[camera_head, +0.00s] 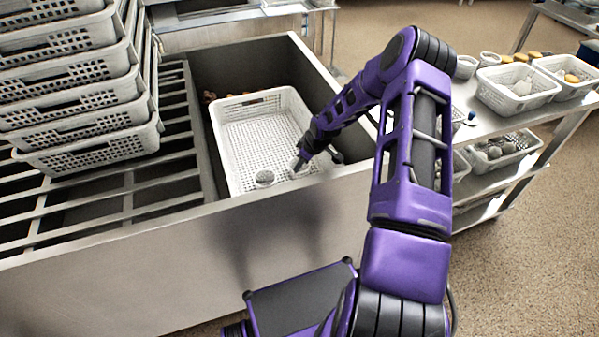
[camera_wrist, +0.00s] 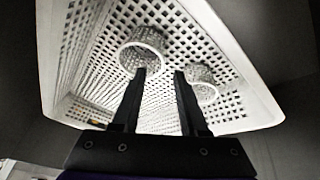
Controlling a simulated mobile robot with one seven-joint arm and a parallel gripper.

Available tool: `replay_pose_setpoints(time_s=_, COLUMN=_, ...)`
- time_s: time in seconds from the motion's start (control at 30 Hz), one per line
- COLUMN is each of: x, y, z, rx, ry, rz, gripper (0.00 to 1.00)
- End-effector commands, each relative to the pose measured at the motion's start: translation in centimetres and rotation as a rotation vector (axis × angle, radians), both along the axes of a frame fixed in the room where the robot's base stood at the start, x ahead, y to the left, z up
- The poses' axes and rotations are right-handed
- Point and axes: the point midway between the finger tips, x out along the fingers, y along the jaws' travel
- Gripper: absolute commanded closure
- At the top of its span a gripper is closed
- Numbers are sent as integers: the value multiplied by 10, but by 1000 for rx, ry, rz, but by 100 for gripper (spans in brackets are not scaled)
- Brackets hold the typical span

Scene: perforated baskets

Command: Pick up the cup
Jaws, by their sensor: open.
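Two small round grey-white cups with open, speckled rims are in the white perforated basket (camera_head: 228,150). In the wrist view one cup (camera_wrist: 150,37) is at upper centre and the other cup (camera_wrist: 204,90) is to its right. In the head view one cup (camera_head: 264,177) is near the basket's front wall; the other is by my gripper and partly hidden. My gripper (camera_head: 299,166) reaches down into the basket. Its two dark fingers (camera_wrist: 160,72) are apart and empty; the left tip overlaps the first cup's lower edge, the right tip is beside the second cup. Contact cannot be told.
The basket sits inside a deep metal sink (camera_head: 325,75) with raised walls. Tall stacked baskets (camera_head: 75,115) stand on a slatted rack (camera_head: 110,205) to the left. A metal shelf (camera_head: 490,122) with filled baskets stands on the right.

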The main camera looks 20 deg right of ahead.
Motion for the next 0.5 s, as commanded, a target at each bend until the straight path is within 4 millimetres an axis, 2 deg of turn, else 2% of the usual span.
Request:
replay_pose_setpoints(time_s=0.03, x=3, y=2, z=-10, rx=0, ry=1, rz=0, gripper=57)
replay_pose_setpoints(time_s=0.1, x=7, y=3, z=-18, rx=0, ry=1, rz=0, gripper=57)
replay_pose_setpoints(time_s=0.33, x=12, y=6, z=-31, rx=-1, ry=1, rz=0, gripper=57)
replay_pose_setpoints(time_s=0.5, x=21, y=15, z=-54, rx=0, ry=1, rz=1, gripper=57)
